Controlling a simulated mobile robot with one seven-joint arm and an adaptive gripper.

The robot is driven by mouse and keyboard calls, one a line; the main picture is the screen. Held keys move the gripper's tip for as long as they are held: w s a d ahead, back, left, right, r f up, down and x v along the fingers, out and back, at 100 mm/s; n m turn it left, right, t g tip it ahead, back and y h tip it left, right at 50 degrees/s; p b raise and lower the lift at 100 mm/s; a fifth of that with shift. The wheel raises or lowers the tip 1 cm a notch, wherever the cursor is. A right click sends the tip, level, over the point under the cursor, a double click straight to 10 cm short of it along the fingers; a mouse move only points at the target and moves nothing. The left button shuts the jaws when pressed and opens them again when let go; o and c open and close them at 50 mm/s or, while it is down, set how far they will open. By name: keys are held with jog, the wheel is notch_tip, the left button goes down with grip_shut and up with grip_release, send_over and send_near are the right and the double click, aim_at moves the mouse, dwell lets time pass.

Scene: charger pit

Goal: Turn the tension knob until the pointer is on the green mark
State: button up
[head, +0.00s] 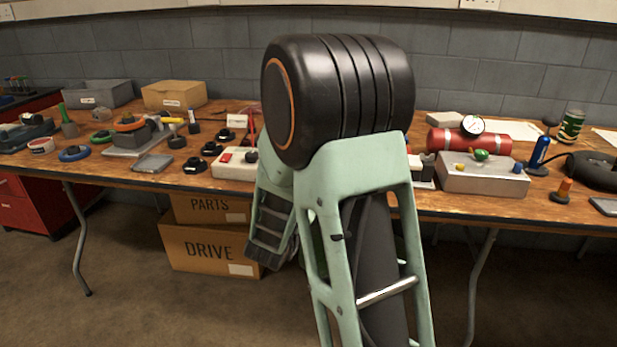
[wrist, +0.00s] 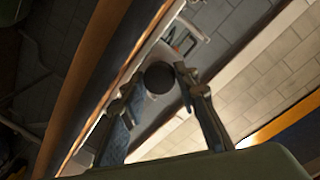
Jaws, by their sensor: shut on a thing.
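A round dark knob (wrist: 158,77), which I take for the tension knob, shows in the wrist view between the two fingers of my gripper (wrist: 156,82). The gripper is shut on it. In the head view my own arm fills the middle and hides the gripper, so I cannot tell the knob there.
A wooden workbench (head: 130,174) runs along a grey block wall. A white box with a red switch (head: 226,158) sits left of my arm.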

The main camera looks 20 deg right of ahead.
jog(key=n, duration=0.3)
jog(key=shift+r+n+h, duration=0.1)
jog(key=shift+n+h, duration=0.2)
jog(key=n+p, duration=0.1)
jog(key=n, duration=0.2)
jog(key=shift+n, duration=0.3)
jog(key=n+p, duration=0.1)
jog(key=n, duration=0.2)
jog(key=shift+n+t, duration=0.3)
jog(key=shift+n+t+p, duration=0.3)
jog(key=shift+n+p, duration=0.55)
jog(key=shift+n, duration=1.05)
jog(key=o, duration=1.1)
jog(key=shift+f, duration=0.2)
jog(key=shift+o, duration=0.2)
